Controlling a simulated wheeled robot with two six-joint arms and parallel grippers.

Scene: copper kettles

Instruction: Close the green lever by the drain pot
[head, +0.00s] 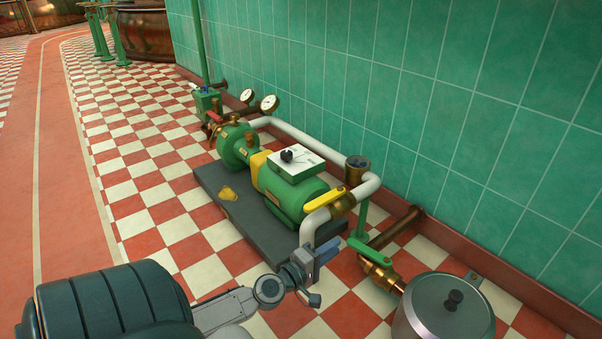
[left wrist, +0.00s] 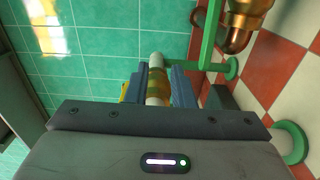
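The green lever (head: 371,250) is beside a brass valve (head: 383,275), just left of the drain pot (head: 443,312), a metal pot with a black lid knob at the lower right. My left gripper (head: 318,262) is left of the green lever and apart from it, near the lower end of the white pipe. In the left wrist view, its blue fingers (left wrist: 159,88) stand apart. A white pipe with a brass band (left wrist: 156,82) shows between them; I cannot tell whether they touch it. Green bars and brass fittings (left wrist: 243,22) show to the upper right. My right gripper is out of view.
A green pump (head: 285,185) stands on a dark base plate (head: 228,219), with a yellow lever (head: 325,199) on the white pipe (head: 310,150) above my left gripper. The green tiled wall (head: 470,120) bounds the right side. Checkered floor lies clear at left.

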